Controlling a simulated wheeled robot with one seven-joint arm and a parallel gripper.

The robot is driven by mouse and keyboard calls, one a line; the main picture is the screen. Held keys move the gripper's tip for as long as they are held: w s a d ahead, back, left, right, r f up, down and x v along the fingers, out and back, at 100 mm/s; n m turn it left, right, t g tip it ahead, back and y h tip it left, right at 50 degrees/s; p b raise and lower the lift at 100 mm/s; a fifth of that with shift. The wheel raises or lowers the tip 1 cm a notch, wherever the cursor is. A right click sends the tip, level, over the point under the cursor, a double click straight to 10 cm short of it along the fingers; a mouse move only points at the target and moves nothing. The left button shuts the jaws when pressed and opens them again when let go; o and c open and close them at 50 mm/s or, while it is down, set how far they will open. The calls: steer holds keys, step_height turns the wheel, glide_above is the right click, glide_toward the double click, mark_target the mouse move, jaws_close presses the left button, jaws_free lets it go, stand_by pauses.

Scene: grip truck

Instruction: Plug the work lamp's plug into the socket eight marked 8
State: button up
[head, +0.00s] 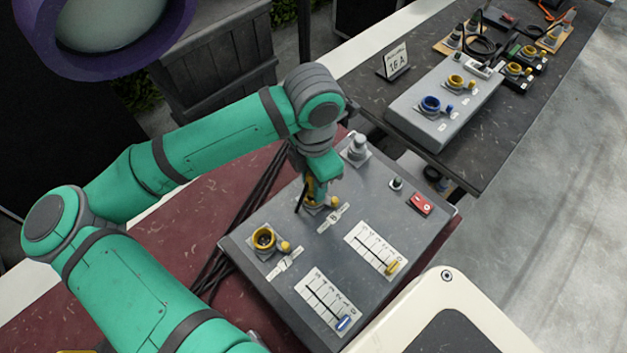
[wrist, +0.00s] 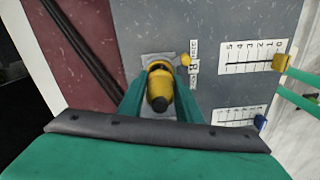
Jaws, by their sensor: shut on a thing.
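My gripper (head: 312,188) points down at the grey panel box (head: 350,286), its fingers shut on a yellow plug with a dark cable end. In the wrist view the plug (wrist: 158,92) stands between the green fingers (wrist: 160,100), lined up over a yellow-rimmed socket (wrist: 158,65). The plug's front end meets the socket's rim; how deep it sits is hidden. A label (wrist: 194,67) beside this socket seems to read 8. Its yellow cap (wrist: 185,59) hangs open. A second yellow socket (head: 263,238) stands empty and open to the left.
The panel also carries a yellow slider knob (head: 391,268), a blue slider knob (head: 343,323), a red switch (head: 421,203) and a grey post (head: 358,148). Dark cables (head: 240,222) run along the box's left edge. A dark table (head: 480,165) behind holds another socket box (head: 425,125).

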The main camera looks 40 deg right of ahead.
steer(key=shift+f, duration=0.8)
steer(key=o, duration=1.5)
steer(key=shift+r, duration=0.1)
steer(key=shift+r, duration=2.45)
steer(key=shift+d, duration=0.1)
